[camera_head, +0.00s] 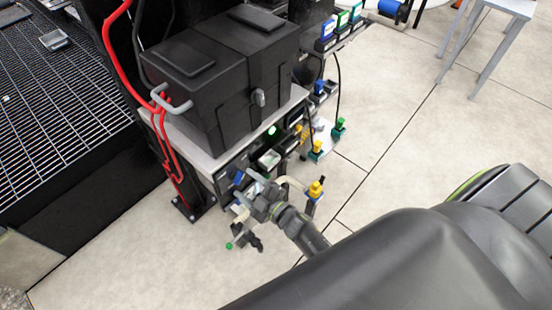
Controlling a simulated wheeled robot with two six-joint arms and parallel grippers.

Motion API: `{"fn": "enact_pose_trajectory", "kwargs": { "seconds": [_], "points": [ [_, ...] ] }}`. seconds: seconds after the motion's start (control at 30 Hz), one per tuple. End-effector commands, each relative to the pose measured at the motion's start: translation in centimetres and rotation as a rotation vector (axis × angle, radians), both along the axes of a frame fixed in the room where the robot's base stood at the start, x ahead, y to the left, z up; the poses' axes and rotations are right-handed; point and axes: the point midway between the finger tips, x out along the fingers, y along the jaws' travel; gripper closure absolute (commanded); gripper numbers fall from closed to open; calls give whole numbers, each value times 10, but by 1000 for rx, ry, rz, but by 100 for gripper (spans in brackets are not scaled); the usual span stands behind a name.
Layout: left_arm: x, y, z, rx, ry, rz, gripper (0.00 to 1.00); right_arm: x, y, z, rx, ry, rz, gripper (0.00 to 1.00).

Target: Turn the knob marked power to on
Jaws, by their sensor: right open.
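My right gripper (250,189) is open, its jaws directed at the lower left of a dark front panel (228,178) on the equipment stand. It is close to the panel, but I cannot tell whether it touches anything. A small blue part (238,176) shows beside the jaws; I cannot tell whether it is a knob. A green light (271,130) glows higher on the panel. No power marking is readable, and the gripper and wrist hide part of the panel. My left gripper is not in view.
A black box (215,75) sits on the stand's grey top (200,158), with red hoses (164,130) at its left. Yellow-capped fittings (316,188) and green-capped fittings (340,125) stand out at the right. A metal grating (60,90) lies left. Open floor (120,250) is in front.

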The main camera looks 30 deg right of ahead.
Motion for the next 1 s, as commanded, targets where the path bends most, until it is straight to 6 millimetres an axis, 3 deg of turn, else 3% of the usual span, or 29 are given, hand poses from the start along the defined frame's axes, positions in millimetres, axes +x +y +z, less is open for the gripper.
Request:
{"fn": "enact_pose_trajectory", "kwargs": {
  "seconds": [0.5, 0.7, 1.0],
  "points": [
    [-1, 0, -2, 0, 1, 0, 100, -111, -40, -2, 0, 4, -1, 36],
    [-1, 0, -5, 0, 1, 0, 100, -133, -49, -1, 0, 2, -1, 36],
    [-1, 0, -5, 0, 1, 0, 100, -138, -50, 0, 1, 0, 0, 36]
  ]
}}
